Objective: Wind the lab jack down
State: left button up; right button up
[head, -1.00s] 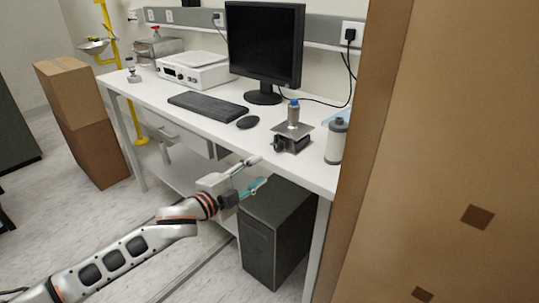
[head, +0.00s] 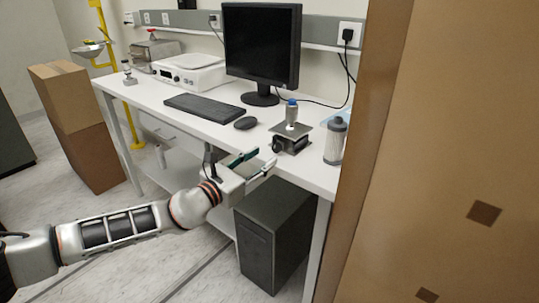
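The lab jack (head: 291,139) stands near the front edge of the white bench, with a blue-capped bottle (head: 291,113) upright on its top plate. A dark knob (head: 277,145) shows on the jack's left side. My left gripper (head: 258,163) is at the bench's front edge, in front of and to the left of the jack, apart from it. Its two fingers are spread with nothing seen between them. My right gripper is not in view.
A grey filter-like cylinder (head: 335,141) stands right of the jack. A mouse (head: 246,123), keyboard (head: 205,107) and monitor (head: 262,48) are to its left and behind. A large brown cardboard surface (head: 450,150) fills the right side. A black computer case (head: 272,235) stands under the bench.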

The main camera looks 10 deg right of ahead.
aim_at(275, 150)
pick_arm(q)
jog(key=b+x, duration=0.1)
jog(key=x, duration=0.2)
jog(key=shift+w+d+f, duration=0.2)
jog(key=shift+w+d+r, duration=0.15)
jog(key=shift+w+d, duration=0.1)
jog(key=shift+d, duration=0.05)
grip_shut()
jog(key=shift+n, duration=1.5)
grip_release()
jog(key=shift+s+a, duration=0.1)
jog(key=v, duration=1.1)
jog(key=shift+s+a, duration=0.25)
jog(key=shift+s, duration=0.05)
